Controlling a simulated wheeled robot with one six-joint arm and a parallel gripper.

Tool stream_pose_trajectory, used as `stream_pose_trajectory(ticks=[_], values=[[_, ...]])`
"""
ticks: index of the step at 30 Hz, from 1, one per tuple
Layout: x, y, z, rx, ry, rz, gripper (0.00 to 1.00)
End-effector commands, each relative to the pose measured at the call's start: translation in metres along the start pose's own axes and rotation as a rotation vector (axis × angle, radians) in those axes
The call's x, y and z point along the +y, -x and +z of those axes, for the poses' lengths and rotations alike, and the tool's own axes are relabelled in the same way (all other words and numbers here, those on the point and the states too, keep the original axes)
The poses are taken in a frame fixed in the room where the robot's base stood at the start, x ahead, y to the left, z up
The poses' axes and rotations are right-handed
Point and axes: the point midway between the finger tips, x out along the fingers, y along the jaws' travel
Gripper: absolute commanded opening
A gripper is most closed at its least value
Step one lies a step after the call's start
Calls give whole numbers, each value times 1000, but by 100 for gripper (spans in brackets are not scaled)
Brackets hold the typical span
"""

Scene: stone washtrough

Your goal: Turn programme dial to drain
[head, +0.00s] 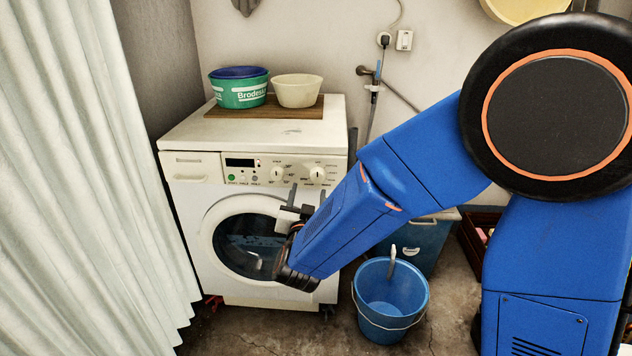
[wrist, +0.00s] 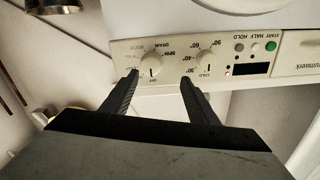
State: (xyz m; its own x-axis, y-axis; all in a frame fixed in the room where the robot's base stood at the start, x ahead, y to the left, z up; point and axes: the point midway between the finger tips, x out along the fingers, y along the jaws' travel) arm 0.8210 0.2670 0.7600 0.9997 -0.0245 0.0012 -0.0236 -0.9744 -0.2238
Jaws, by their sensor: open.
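The washing machine (head: 190,235) stands against the back wall, its door shut. Its programme dial (head: 317,173) is the right-hand of two white knobs on the front panel. The programme dial shows in the upside-down wrist view (wrist: 151,66), with DRAIN and SPIN lettered around it. Its exact pointer setting is too small to read surely. My gripper (head: 307,194) is open and empty, just below and in front of the panel. In the wrist view its fingers (wrist: 158,80) straddle the line to the programme dial, apart from it. The temperature dial (wrist: 205,62) lies beside it.
A board (head: 235,110) on the machine's top bears a green basin (head: 238,94) and a cream bowl (head: 298,91). A blue bucket (head: 372,325) stands on the floor right of the machine. A pale curtain (head: 80,180) hangs at the left. Space before the panel is clear.

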Motion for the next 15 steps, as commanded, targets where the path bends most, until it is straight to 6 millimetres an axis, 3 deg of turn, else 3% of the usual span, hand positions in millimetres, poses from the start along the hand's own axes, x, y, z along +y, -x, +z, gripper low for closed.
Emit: stream_pose_trajectory(ticks=[15], values=[[-1,30,0,0,0,-1,54]])
